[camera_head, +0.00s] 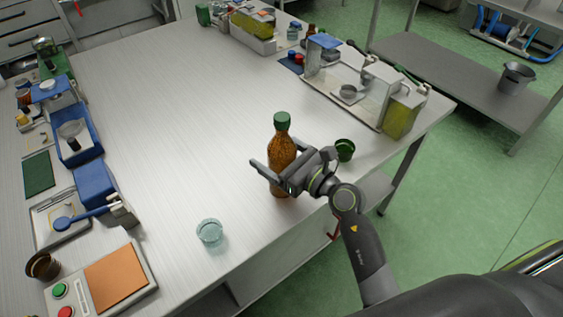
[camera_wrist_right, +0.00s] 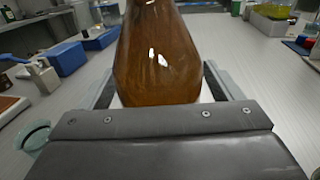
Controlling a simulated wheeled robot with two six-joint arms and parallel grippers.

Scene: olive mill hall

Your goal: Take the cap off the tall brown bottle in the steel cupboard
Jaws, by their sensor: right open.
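A brown bottle (camera_head: 284,150) with a green cap (camera_head: 281,120) stands upright on a pale worktop, not in a cupboard. The cap sits on its neck. My right gripper (camera_head: 279,163) is open, with its fingers on either side of the bottle's body, below the neck. In the right wrist view the brown bottle (camera_wrist_right: 158,55) rises between the two fingers; its cap is out of that picture. Whether the fingers touch the glass I cannot tell. My left gripper is not in view.
A clear glass (camera_head: 209,232) stands left of the bottle near the front edge. A small green cup (camera_head: 345,149) is just right of my gripper. A tray with equipment (camera_head: 335,95) stands behind right. Blue bins (camera_head: 78,140) line the left. The worktop's middle is clear.

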